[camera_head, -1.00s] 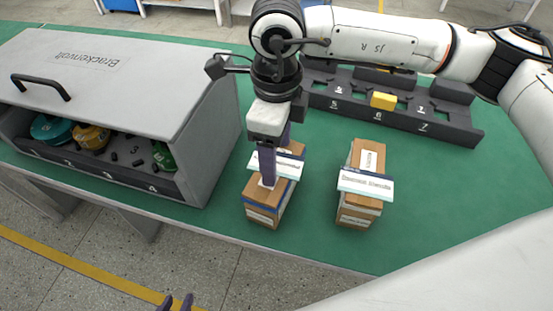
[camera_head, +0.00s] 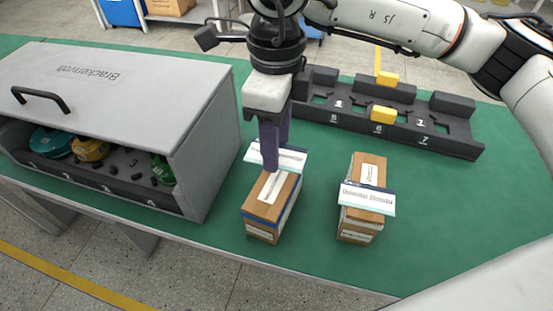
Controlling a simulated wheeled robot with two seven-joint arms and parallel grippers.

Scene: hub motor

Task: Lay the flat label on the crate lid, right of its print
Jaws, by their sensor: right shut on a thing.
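My right gripper (camera_head: 270,165) is shut on a flat white label (camera_head: 291,158) with dark print, partly hidden behind the fingers. It holds the label over the back of the left brown box (camera_head: 262,222). The grey crate's lid (camera_head: 170,80) is at the left, with dark print (camera_head: 88,73) near its back and a black handle (camera_head: 42,100) at its left. The label is to the right of the crate, apart from the lid. My left gripper is not in view.
A second brown box (camera_head: 360,222) at the right bears a similar white label (camera_head: 367,199). A dark numbered rack (camera_head: 450,140) with yellow blocks (camera_head: 382,114) stands behind. Green table (camera_head: 450,210) is clear at the right. The crate's open front shows coloured parts (camera_head: 90,149).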

